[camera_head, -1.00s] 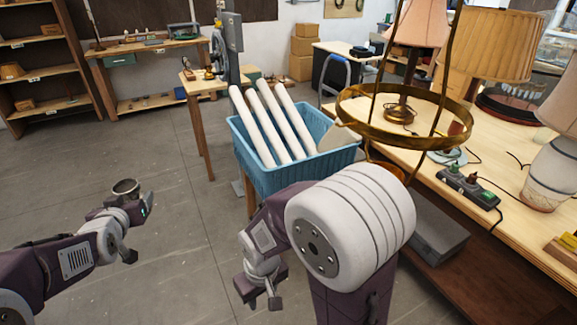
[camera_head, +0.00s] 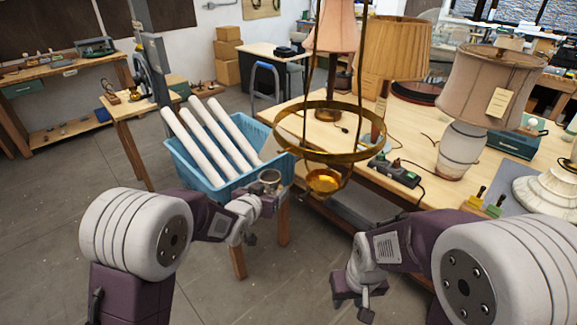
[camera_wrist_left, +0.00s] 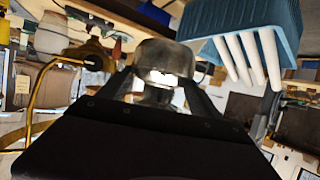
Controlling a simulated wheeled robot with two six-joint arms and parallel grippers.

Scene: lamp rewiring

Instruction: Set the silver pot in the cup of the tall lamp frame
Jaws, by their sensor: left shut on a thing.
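The small silver pot (camera_head: 270,176) is upright in my left gripper (camera_head: 268,190), just left of the tall lamp frame. My left gripper is shut on the pot; in the left wrist view the pot (camera_wrist_left: 165,60) sits between its two fingers. The tall lamp frame is brass, with a wide ring (camera_head: 330,155) on thin rods and a small golden cup (camera_head: 323,181) below the ring. The cup is to the right of the pot, apart from it. My right gripper (camera_head: 352,305) hangs low in front, away from the frame; its jaw opening is unclear.
A blue crate (camera_head: 210,188) with several white tubes stands behind my left gripper. The workbench (camera_head: 300,110) at the right carries shaded lamps, a power strip (camera_head: 394,172) and a white-based lamp (camera_head: 461,150). The frame's ring and rods surround the space above the cup.

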